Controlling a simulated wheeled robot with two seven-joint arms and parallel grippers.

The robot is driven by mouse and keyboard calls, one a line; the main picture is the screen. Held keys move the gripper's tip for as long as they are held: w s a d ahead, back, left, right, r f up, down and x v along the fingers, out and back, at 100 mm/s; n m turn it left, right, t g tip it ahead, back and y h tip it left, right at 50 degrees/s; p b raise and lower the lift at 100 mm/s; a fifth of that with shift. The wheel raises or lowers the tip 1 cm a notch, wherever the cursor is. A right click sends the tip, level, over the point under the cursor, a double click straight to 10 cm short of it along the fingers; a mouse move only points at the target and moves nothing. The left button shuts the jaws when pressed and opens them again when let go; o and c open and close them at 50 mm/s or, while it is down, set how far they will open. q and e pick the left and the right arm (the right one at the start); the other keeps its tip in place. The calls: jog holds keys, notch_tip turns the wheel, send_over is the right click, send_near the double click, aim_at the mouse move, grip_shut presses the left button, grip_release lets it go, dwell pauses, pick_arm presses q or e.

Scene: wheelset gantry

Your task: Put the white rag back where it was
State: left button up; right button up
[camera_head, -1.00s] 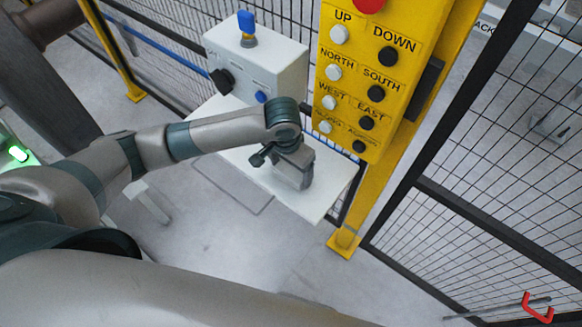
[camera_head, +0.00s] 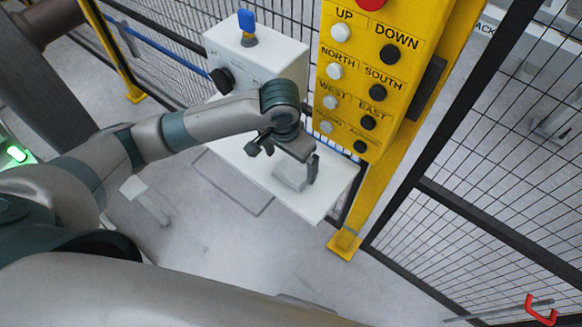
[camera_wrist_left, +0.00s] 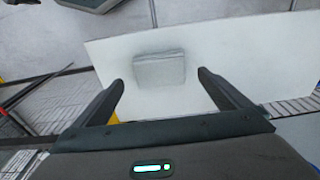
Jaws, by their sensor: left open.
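The white rag (camera_head: 290,177) is a small folded, pale grey-white pad lying on the white shelf (camera_head: 325,200) beside the yellow post. In the left wrist view the rag (camera_wrist_left: 160,68) lies flat on the shelf (camera_wrist_left: 230,45), ahead of and between my fingertips. My left gripper (camera_head: 302,170) is just above the rag, its fingers pointing down. In the left wrist view the gripper (camera_wrist_left: 159,79) is open, with no rag between its fingers' inner faces. My right gripper is not in view.
A white control box (camera_head: 260,65) with a blue knob stands behind my left wrist. A yellow button panel (camera_head: 375,30) on a yellow post rises right of the shelf. Black mesh fencing (camera_head: 480,170) runs along the right. The shelf's front right is bare.

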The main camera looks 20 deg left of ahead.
aim_at(288, 175)
pick_arm(q)
notch_tip(288, 175, up, 7)
jog(key=shift+s+a+b, duration=0.15)
jog(key=shift+s+b, duration=0.25)
jog(key=shift+r, duration=0.1)
dwell(0.3)
